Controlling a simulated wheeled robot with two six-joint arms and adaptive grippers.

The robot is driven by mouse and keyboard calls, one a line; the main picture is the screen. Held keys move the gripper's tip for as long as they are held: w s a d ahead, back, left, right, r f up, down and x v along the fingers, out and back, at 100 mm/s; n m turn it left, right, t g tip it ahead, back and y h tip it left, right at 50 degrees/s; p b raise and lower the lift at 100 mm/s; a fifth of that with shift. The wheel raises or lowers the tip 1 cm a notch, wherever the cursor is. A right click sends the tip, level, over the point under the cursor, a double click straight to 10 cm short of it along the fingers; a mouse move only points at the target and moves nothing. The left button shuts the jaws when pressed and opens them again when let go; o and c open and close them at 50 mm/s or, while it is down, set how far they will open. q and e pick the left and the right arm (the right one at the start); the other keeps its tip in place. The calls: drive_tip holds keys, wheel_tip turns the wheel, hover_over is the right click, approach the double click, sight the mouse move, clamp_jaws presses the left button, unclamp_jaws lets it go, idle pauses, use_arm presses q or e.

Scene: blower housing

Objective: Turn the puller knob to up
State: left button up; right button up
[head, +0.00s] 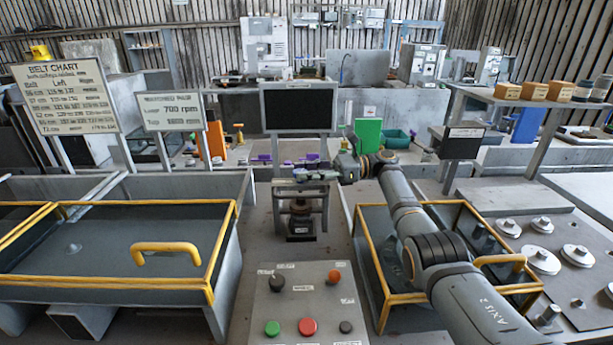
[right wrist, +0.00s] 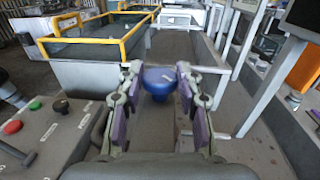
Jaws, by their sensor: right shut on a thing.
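The blue knob (right wrist: 158,88) shows in the right wrist view, between the purple-padded fingers of my right gripper (right wrist: 158,76). In the head view my right gripper (head: 302,176) reaches in from the right over the top of the small grey puller stand (head: 300,222), below the dark screen. The knob is hidden there by the gripper. My left gripper is not in view.
A control panel (head: 303,305) with coloured buttons and a black knob stands in front of the stand. Yellow-railed bins stand at left (head: 110,240) and right (head: 372,270). My right arm crosses above the right bin. Discs lie on a plate (head: 560,285) at far right.

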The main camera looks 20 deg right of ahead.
drive_tip(key=o, duration=1.2)
wheel_tip(320, 180, up, 10)
